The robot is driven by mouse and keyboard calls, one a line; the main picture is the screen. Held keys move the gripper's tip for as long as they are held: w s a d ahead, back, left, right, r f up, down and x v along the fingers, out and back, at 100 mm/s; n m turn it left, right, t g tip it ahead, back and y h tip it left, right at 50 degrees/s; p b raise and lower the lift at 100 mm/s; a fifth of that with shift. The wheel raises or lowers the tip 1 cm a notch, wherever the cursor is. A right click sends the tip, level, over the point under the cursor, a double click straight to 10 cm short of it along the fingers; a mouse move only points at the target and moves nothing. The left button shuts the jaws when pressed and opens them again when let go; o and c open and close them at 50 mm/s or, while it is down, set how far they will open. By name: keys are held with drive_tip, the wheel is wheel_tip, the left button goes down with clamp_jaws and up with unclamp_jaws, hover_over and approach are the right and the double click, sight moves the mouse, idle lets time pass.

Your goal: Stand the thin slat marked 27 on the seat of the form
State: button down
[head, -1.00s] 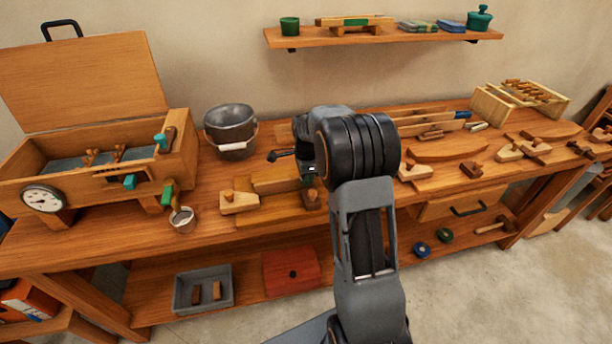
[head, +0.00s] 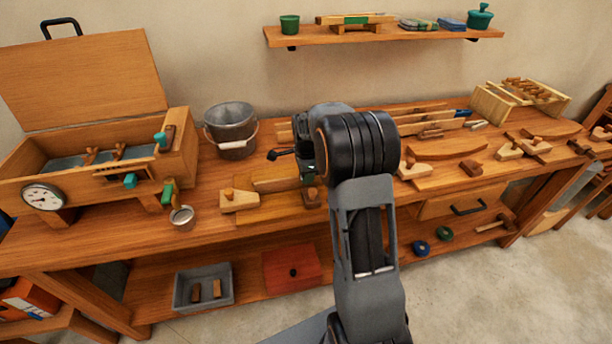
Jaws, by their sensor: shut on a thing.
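My gripper (head: 308,165) is mostly hidden behind my own dark wrist and forearm, at the middle of the bench. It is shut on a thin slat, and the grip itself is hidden. A long pale slat (head: 432,126) shows right of my wrist, and I cannot tell for sure whether it is the held one. No mark 27 can be read. The form (head: 275,210) appears to be the wooden base on the bench left of my wrist. It carries a pale pegged block (head: 239,200) at the left and a long wooden piece (head: 277,185) behind. Its right part is partly covered.
A metal bucket (head: 231,132) and a small metal cup (head: 182,218) stand left of the form. An open wooden chest (head: 95,195) with a dial fills the left. A slotted rack (head: 520,103) and several clamps and blocks crowd the right. The bench front is partly clear.

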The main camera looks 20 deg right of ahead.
drive_tip(key=shift+f, duration=0.15)
drive_tip(key=c, duration=1.1)
unclamp_jaws()
drive_tip(key=shift+r+p, duration=4.05)
drive_tip(key=shift+r, duration=1.5)
